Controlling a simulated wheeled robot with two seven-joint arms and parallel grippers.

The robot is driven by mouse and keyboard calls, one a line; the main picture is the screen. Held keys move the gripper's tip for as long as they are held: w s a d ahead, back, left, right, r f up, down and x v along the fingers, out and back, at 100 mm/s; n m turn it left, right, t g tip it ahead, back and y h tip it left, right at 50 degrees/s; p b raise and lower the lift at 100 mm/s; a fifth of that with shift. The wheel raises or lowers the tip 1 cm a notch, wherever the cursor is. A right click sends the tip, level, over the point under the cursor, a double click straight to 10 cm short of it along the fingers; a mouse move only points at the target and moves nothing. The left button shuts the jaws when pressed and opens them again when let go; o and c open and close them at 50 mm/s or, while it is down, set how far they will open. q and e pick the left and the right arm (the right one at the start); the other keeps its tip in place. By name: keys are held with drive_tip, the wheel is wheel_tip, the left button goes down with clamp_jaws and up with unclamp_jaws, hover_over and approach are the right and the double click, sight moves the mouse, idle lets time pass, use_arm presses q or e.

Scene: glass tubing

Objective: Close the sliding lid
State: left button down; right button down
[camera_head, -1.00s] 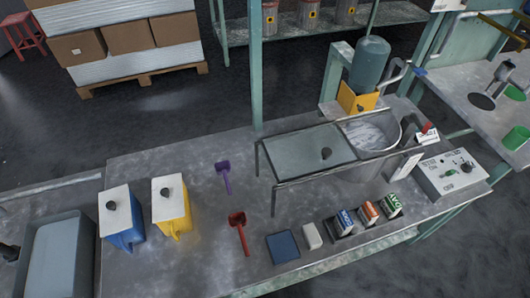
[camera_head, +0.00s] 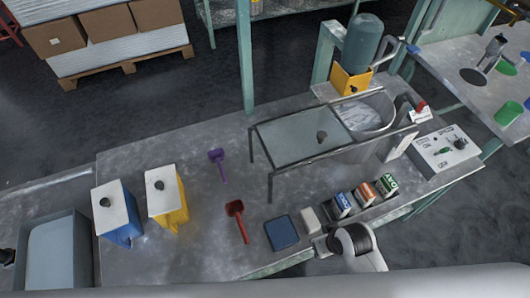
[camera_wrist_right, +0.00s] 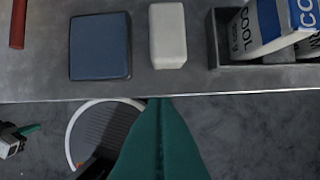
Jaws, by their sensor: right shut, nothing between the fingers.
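The sliding lid (camera_head: 293,143) is a flat grey panel on a raised rail frame in the head view. Its black knob (camera_head: 322,136) stands near its right end. The lid lies left of the round tank (camera_head: 366,112), whose top is open and shows pale contents. My right gripper (camera_wrist_right: 160,101) has green fingers, shut and empty, low in the wrist view by the table's front edge. In the head view its wrist (camera_head: 354,240) is at the front edge, well in front of the lid and apart from it. My left gripper is out of view.
A blue pad (camera_head: 282,233), a white block (camera_head: 307,219) and several small cartons (camera_head: 362,194) sit between my right wrist and the frame. A red tool (camera_head: 237,219) and a purple one (camera_head: 218,162) lie left. A control box (camera_head: 443,151) stands right.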

drive_tip(key=w+a+r+n+g+y, duration=0.1)
drive_tip(key=w+a+r+n+y, duration=0.1)
drive_tip(key=w+a+r+n, duration=0.45)
drive_tip(key=w+a+r+n+g+y, duration=0.1)
drive_tip(key=w+a+r+n+y, duration=0.1)
drive_tip(key=w+a+r+n, duration=0.45)
drive_tip(key=w+a+r+n+g+h, duration=0.1)
drive_tip(key=w+a+r+n+g, duration=0.15)
drive_tip(key=w+r+n, duration=0.45)
drive_tip(key=a+f+m+p, duration=0.1)
drive_tip(key=a+f+p, duration=0.15)
drive_tip(key=f, duration=0.55)
drive_tip(key=d, duration=0.1)
drive_tip(key=w+d+p, duration=0.1)
drive_tip(key=d, duration=0.1)
drive_tip(key=shift+w+d+f, duration=0.1)
drive_tip(key=shift+d, duration=0.05)
